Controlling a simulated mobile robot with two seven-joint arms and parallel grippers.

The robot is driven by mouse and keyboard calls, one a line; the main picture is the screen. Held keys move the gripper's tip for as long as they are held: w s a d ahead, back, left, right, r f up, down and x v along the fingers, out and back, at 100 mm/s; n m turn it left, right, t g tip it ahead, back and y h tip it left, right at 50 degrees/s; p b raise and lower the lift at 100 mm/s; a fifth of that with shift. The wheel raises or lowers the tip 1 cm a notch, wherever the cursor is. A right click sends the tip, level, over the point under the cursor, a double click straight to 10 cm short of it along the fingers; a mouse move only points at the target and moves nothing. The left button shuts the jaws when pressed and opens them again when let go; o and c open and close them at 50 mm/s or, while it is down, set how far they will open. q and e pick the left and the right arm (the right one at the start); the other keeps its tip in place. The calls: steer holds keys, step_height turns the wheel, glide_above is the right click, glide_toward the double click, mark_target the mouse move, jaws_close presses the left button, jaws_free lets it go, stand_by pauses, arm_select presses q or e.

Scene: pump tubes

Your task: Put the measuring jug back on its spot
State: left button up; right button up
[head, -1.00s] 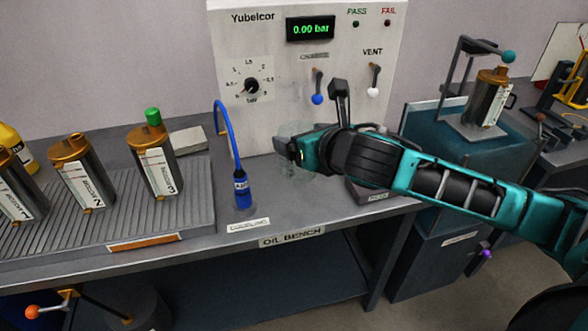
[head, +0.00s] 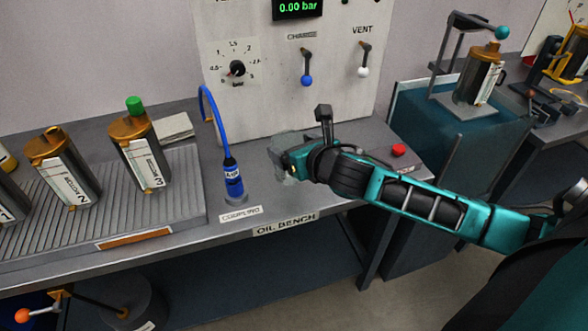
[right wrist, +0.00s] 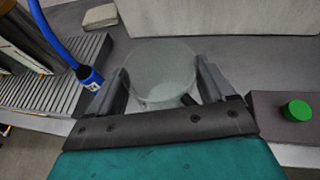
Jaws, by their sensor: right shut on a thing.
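The measuring jug (head: 284,160) is a clear, faint vessel at the tip of my right gripper (head: 290,160), above or on the oil bench in front of the test panel. In the right wrist view the round jug (right wrist: 160,72) is between the two fingers of my right gripper (right wrist: 162,88), which is shut on it. Its base is not clear, so I cannot tell whether it touches the bench. My left gripper is not in view.
The blue hose coupling (head: 232,182) stands left of the jug, beside a ribbed tray (head: 170,215) with several canisters. The panel (head: 330,90) with levers rises behind. A red button (head: 398,150) is to the right; a green button (right wrist: 298,110) shows in the wrist view.

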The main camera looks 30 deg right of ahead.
step_height(320, 180, down, 5)
steer(key=shift+f+b, duration=0.1)
steer(key=shift+b, duration=0.55)
steer(key=o, duration=1.2)
